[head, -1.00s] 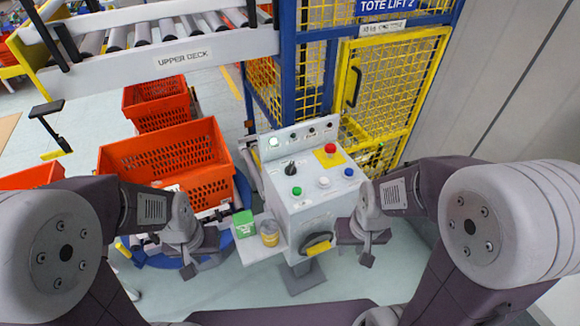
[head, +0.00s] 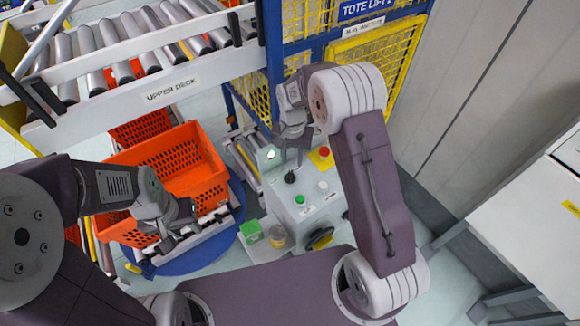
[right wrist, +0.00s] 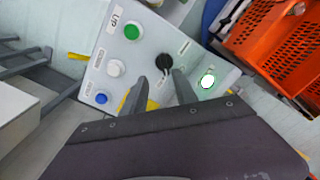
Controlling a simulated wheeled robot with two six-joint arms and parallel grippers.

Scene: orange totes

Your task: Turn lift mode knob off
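In the right wrist view the knob (right wrist: 164,63) shows between and just beyond my right gripper's two fingertips (right wrist: 160,76). These fingers are apart and hold nothing; I cannot tell whether they touch the knob. In the head view my right gripper (head: 290,154) is over the back of the box panel. My left gripper (head: 182,230) is in front of the orange tote, away from the box; its opening is unclear.
A lit green lamp (right wrist: 207,80) is right of the knob in the wrist view. White (head: 322,186) and blue buttons and a red stop button (head: 324,151) are nearby. Orange totes (head: 190,165) are left.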

